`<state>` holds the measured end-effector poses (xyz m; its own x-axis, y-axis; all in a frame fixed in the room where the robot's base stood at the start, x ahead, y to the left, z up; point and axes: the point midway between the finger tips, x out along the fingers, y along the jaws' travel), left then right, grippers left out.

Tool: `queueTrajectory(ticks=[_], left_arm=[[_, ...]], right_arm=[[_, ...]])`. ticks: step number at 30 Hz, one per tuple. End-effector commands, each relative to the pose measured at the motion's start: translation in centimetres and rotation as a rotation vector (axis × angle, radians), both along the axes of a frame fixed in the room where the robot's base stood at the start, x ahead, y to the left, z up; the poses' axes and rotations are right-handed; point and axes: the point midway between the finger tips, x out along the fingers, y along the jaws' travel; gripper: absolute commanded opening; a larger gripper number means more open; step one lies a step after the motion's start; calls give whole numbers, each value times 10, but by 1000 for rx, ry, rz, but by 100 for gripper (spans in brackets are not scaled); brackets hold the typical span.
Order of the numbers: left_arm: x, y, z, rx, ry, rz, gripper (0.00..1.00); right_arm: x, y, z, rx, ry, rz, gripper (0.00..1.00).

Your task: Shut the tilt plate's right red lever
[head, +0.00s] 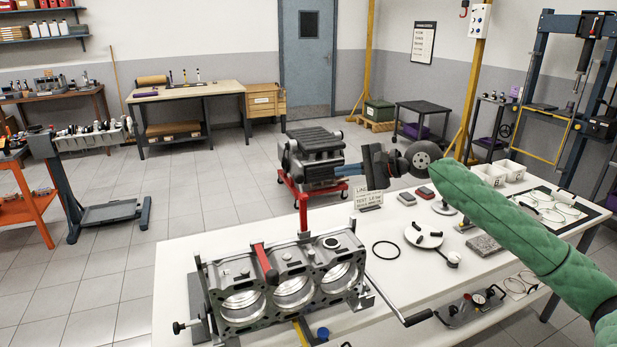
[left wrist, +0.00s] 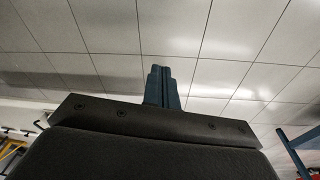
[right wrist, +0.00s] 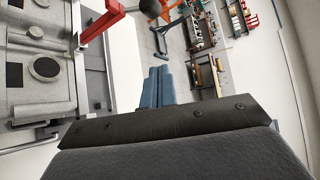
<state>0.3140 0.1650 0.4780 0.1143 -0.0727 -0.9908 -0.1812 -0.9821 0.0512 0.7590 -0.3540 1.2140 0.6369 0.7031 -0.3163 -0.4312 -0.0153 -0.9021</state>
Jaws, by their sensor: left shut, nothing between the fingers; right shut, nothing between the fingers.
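The engine block (head: 245,277) lies on the tilt plate at the front of the white bench. One red lever (head: 265,262) leans across the top of the block, left of its middle. Another red lever (head: 303,212) stands upright at the block's back edge, farther right. A red lever (right wrist: 100,24) also shows in the right wrist view, left of the fingers. My right gripper (head: 368,165) is shut and empty, raised behind and right of the block, apart from both levers. Its closed fingers show in the right wrist view (right wrist: 157,85). My left gripper (left wrist: 160,82) is shut and empty, seen only in its wrist view.
A crank handle (head: 418,317) sticks out right of the block. A black ring (head: 386,250), a white round plate (head: 423,236) and a small sign (head: 369,200) occupy the bench to the right. A dark engine on a red stand (head: 315,155) is behind the bench.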

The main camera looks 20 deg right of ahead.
Motion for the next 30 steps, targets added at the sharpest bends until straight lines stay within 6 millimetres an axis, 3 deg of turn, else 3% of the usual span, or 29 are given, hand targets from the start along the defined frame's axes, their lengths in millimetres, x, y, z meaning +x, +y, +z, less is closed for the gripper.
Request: queueTrajectory(ticks=[11,16,30], left_arm=[[0,0,0,0,1,0,0],[-3,2,-9,2,1,0,0],[-22,16,-83,19,-7,-1,0]], right_arm=[[0,0,0,2,4,-1,0],[5,6,-1,2,4,-1,0],[42,46,-17,3,3,0,0]])
